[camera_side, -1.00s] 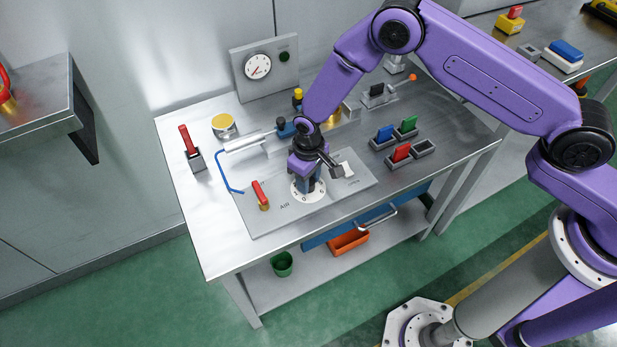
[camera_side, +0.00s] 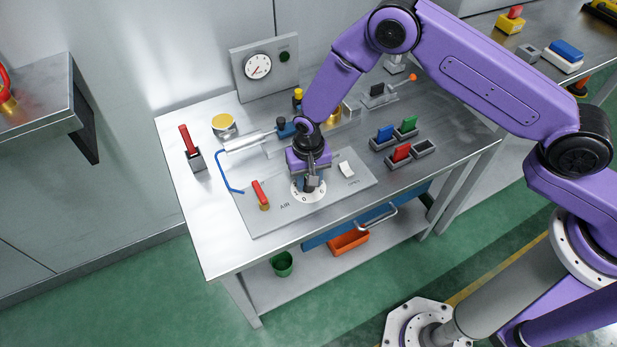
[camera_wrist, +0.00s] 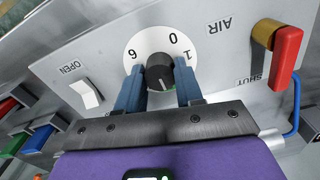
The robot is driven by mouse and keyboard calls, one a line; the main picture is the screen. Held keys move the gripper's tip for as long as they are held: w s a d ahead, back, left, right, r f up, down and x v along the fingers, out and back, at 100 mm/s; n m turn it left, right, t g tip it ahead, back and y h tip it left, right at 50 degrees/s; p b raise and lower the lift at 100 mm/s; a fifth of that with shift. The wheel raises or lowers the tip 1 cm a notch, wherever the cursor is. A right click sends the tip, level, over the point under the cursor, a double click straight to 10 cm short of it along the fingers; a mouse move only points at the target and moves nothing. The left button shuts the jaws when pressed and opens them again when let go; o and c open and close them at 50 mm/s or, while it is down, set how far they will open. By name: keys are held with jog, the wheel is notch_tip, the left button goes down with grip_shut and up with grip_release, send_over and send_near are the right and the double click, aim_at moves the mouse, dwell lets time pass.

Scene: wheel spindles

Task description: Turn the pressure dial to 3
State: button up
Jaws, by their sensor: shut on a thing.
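The pressure dial (camera_wrist: 147,45) is a white round plate on a grey panel, with 6, 0 and 1 showing in the wrist view; its other numbers are hidden. Its black knob (camera_wrist: 158,70) stands in the middle, with a small green patch near its lower edge. My gripper (camera_wrist: 159,84) has one blue finger on each side of the knob and is shut on it. In the side view the white plate (camera_side: 299,197) shows below my gripper (camera_side: 308,188), which hides the knob. I cannot tell which number the knob points to.
A red-handled AIR valve (camera_side: 260,194) stands left of the dial and a white OPEN switch (camera_side: 346,170) to its right. A round gauge (camera_side: 258,66) is on the back panel. Red, blue and green blocks (camera_side: 385,133) sit in holders at the right.

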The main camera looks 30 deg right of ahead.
dwell(0.4)
jog(key=o, duration=1)
notch_tip(320, 180, up, 18)
jog(key=shift+f, duration=0.25)
jog(key=s+d+r+n, duration=0.7)
jog(key=s+d+r, duration=0.15)
jog(key=s, duration=0.35)
jog(key=s+d+r+n, duration=0.1)
jog(key=s+d+n, duration=0.1)
jog(key=s+d, duration=0.3)
jog(key=s+d+r+n, duration=0.1)
jog(key=s+d+n, duration=0.2)
jog(key=s+d, duration=0.2)
jog(key=s+d+r+n, duration=0.2)
jog(key=s+d, duration=0.3)
jog(key=s, duration=0.2)
jog(key=shift+s+d+n, duration=0.1)
jog(key=shift+s+n, duration=0.25)
jog(key=shift+n, duration=0.05)
